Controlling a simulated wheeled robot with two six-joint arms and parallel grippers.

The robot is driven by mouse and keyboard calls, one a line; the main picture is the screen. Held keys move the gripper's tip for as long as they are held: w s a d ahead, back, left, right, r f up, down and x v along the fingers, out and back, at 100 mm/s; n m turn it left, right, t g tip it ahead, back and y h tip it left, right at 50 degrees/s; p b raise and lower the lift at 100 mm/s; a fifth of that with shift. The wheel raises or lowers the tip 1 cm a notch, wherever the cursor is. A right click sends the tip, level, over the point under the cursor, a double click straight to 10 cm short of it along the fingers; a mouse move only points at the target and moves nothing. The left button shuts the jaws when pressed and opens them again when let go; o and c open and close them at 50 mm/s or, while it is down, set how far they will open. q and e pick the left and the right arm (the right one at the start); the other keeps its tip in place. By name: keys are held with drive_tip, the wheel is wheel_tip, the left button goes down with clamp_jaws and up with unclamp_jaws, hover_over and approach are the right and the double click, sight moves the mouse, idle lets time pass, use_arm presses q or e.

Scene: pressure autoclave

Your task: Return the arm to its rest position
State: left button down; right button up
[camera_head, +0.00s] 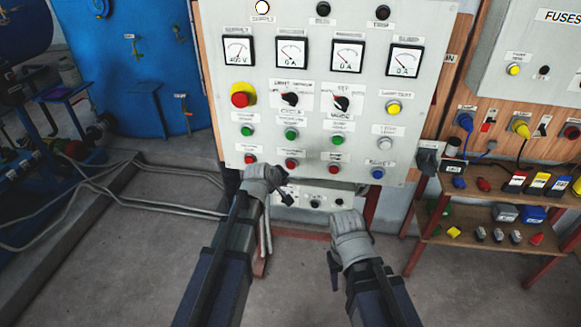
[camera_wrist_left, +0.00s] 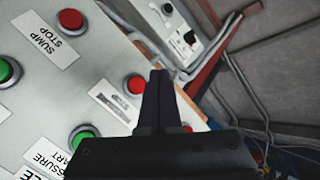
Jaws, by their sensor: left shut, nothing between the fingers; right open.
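My left gripper (camera_head: 284,190) is shut and empty, just in front of the lower edge of the grey control panel (camera_head: 300,180). In the left wrist view its dark fingers (camera_wrist_left: 160,76) are together, close to the panel face near a red button (camera_wrist_left: 136,84). I cannot tell whether they touch the panel. My right gripper (camera_head: 334,264) is open and low, to the right of the left one, over the floor. Its fingers are partly hidden by the arm. Both my arms reach forward from the bottom of the head view.
The panel carries gauges, knobs, a red emergency button (camera_head: 240,98) and rows of coloured buttons. A wooden shelf (camera_head: 500,248) with plugs and small parts stands at right. Pipes (camera_head: 150,206) run along the floor at left, by a blue tank (camera_head: 130,60). Grey floor is bare in front.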

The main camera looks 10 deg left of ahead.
idle(0.6)
use_arm(q)
drive_tip(key=s+d+f+m+g+y, duration=0.1)
drive_tip(key=s+d+f+m+g, duration=0.1)
drive_tip(key=s, duration=0.7)
drive_tip(key=s+d+f+m+g+y, duration=0.1)
drive_tip(key=s+d+f+m+g, duration=0.1)
drive_tip(key=s+d+m+g, duration=0.2)
drive_tip(key=s+d+f+m+g+y, duration=0.1)
drive_tip(key=s+m, duration=0.6)
drive_tip(key=s, duration=0.8)
drive_tip(key=shift+d+f+m+g, duration=0.4)
drive_tip(key=shift+d+f+g, duration=0.3)
drive_tip(key=shift+d+g, duration=0.35)
drive_tip(key=shift+f, duration=0.1)
